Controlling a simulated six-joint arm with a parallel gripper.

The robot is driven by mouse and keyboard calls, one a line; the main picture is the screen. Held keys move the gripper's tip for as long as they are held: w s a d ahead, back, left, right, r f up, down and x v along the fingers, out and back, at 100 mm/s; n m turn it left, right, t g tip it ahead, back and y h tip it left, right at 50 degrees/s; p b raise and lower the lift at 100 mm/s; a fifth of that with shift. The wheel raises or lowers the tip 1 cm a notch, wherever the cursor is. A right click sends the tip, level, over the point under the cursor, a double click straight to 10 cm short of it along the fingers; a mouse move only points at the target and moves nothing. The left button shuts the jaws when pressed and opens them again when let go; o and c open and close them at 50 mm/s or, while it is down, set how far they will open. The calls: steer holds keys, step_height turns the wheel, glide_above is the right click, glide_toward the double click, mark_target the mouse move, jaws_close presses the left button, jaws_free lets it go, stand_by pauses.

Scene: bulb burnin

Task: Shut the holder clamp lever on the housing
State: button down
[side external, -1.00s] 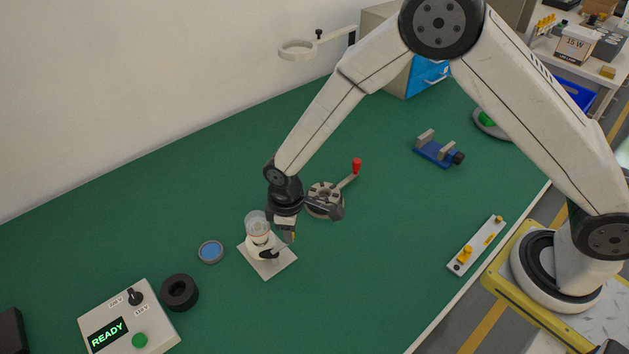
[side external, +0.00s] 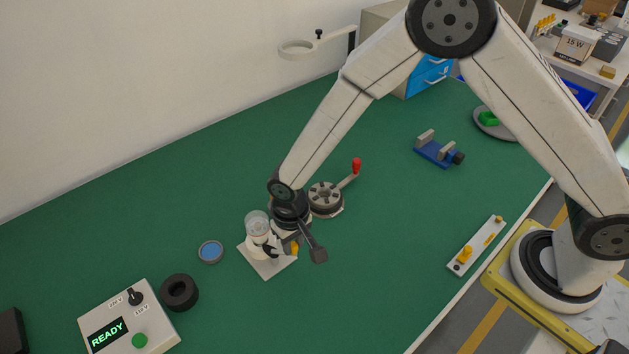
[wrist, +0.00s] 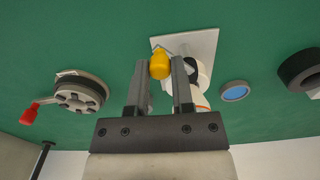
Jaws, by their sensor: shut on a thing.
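The housing (side external: 256,228) is a white body with a clear glass top, upright on a pale square base plate (side external: 266,268). In the wrist view its white body (wrist: 204,76) is partly hidden behind my right finger. The clamp lever's yellow knob (side external: 295,248) is on the side of the housing toward my gripper (side external: 285,246). In the wrist view the yellow knob (wrist: 159,65) sits between the fingertips of my gripper (wrist: 160,68), which is shut on it. The lever's arm and its exact angle are mostly hidden by the fingers.
A round grey fixture with a red-handled crank (side external: 326,197) stands close behind my wrist. A blue disc (side external: 210,252), a black ring (side external: 179,292) and a control box reading READY (side external: 128,322) lie to the left. The green bench to the right is mostly clear.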

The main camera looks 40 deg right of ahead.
steer(key=shift+s+a+m, duration=0.15)
steer(key=shift+a+m, duration=0.05)
steer(key=shift+m, duration=0.45)
steer(key=shift+s+a+m, duration=0.15)
steer(key=shift+a+m, duration=0.05)
steer(key=shift+m, duration=0.45)
steer(key=shift+c, duration=2.4)
jaws_free()
step_height(320, 180, up, 8)
steer(key=s+d+r+n+t, duration=0.1)
steer(key=s+d+r, duration=0.1)
steer(key=d, duration=0.5)
steer(key=s+d+r+n, duration=0.1)
steer(key=s+d+r, duration=0.1)
steer(key=s+d, duration=0.2)
steer(key=s+d+r+n+t, duration=0.1)
steer(key=s+d+r, duration=0.1)
steer(key=d, duration=0.8)
steer(key=shift+s+d+r+t, duration=0.2)
steer(key=shift+s+r+t, duration=0.1)
steer(key=shift+s, duration=0.45)
